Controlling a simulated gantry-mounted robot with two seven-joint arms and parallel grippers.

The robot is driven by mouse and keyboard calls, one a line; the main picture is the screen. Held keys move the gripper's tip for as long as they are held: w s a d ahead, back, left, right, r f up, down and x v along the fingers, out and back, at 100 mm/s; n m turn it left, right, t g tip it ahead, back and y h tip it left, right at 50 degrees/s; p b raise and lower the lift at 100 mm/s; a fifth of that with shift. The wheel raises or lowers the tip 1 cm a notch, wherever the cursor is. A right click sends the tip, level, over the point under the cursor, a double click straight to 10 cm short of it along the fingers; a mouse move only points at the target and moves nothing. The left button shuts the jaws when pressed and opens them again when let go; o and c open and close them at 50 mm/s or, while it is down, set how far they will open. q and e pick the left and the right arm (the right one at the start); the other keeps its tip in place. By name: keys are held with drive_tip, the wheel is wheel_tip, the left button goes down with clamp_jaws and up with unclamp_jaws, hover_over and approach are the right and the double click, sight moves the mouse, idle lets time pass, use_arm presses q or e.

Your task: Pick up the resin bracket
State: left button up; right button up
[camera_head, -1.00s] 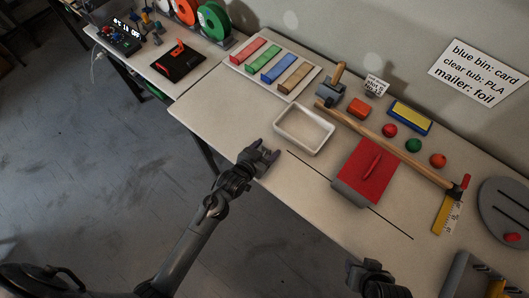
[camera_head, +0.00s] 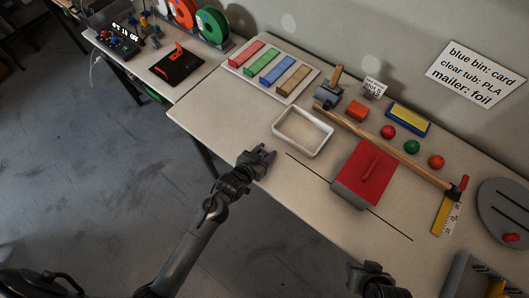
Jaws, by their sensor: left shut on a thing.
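My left gripper (camera_head: 264,154) is at the front edge of the workbench, left of and in front of the white tray (camera_head: 318,151). Its fingers are shut on a small dark, purplish piece, which I take to be the resin bracket (camera_head: 268,153). The fingers hide most of the piece, so its shape is unclear. I cannot tell whether it touches the bench. My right gripper (camera_head: 371,270) is low in the picture, off the front of the bench. Its fingers are too unclear to tell their state.
The white tray looks empty. A red-lidded box (camera_head: 362,172) stands right of it. A hammer, a long wooden handle (camera_head: 395,150), coloured balls and a yellow-blue block (camera_head: 408,119) lie behind. A rack of coloured bars (camera_head: 302,96) is at the back left. The bench's left front is clear.

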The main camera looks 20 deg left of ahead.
sight(266, 151)
use_arm(q)
wheel_tip(266, 151, up, 5)
drive_tip(key=p, duration=0.5)
drive_tip(key=shift+d, duration=0.15)
drive_tip(key=w+d+r+p, duration=0.1)
drive_tip(key=d+r+p, duration=0.5)
drive_tip(key=d, duration=0.5)
drive_tip(key=shift+d, duration=0.15)
